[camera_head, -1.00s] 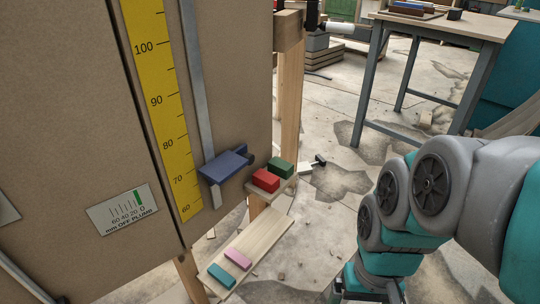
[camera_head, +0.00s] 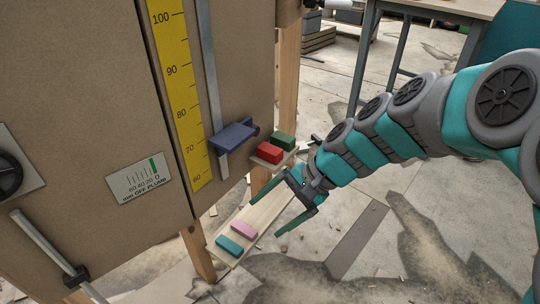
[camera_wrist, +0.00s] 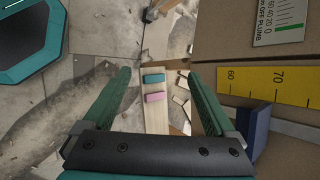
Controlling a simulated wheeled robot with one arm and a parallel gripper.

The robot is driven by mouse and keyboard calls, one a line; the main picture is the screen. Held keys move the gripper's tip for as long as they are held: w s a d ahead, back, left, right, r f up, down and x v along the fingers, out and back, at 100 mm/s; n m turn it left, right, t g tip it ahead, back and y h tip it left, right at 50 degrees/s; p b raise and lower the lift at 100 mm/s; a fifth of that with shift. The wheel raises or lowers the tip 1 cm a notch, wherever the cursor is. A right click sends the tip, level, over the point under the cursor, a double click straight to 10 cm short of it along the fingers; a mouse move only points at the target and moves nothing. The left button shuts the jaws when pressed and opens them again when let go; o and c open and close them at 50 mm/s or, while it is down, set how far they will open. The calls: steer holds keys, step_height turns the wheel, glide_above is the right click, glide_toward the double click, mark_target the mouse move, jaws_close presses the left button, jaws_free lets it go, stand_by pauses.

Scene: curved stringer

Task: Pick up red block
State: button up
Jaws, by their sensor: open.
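The red block (camera_head: 269,152) sits on a small wooden ledge (camera_head: 268,166) beside the brown panel in the head view. A green block (camera_head: 284,141) stands right behind it. The red block does not show in the wrist view. My gripper (camera_head: 284,203) is open and empty, to the right of and below the red block in the head view, over a lower plank. In the wrist view my gripper (camera_wrist: 160,92) has its two green fingers spread wide, with nothing held between them.
A pink block (camera_head: 243,230) and a teal block (camera_head: 230,246) lie on the low plank (camera_head: 268,210); the wrist view shows the pink (camera_wrist: 156,97) and teal (camera_wrist: 153,78) ones too. A blue bracket (camera_head: 233,137) juts from the panel (camera_head: 80,100) beside the red block. A workbench (camera_head: 440,12) stands behind.

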steer(key=w+a+m+t+y, duration=0.1)
steer(key=w+a+m+y, duration=0.2)
steer(key=w, duration=0.5)
steer(key=m+t+b, duration=0.1)
steer(key=m+t, duration=0.6)
steer(key=m, duration=0.8)
glide_toward(275, 150)
steer(key=shift+y, duration=0.4)
steer(key=w+a+f, duration=0.2)
steer(key=w+a, duration=0.1)
steer(key=shift+f, duration=0.3)
steer(key=shift+w+a+f+g, duration=0.2)
steer(key=shift+w+a, duration=0.1)
steer(key=shift+a, duration=0.2)
steer(key=shift+w+a+f+g, duration=0.1)
steer(key=shift+w+a+f, duration=0.15)
steer(key=shift+a, duration=0.25)
steer(key=shift+n, duration=0.3)
steer(key=x, duration=0.4)
steer(key=shift+s+a+r, duration=0.15)
steer(key=shift+a, duration=0.15)
steer(key=shift+w+a+f, duration=0.2)
steer(key=shift+w+a, duration=0.1)
steer(key=shift+a, duration=0.1)
steer(key=shift+c, duration=0.3)
jaws_close()
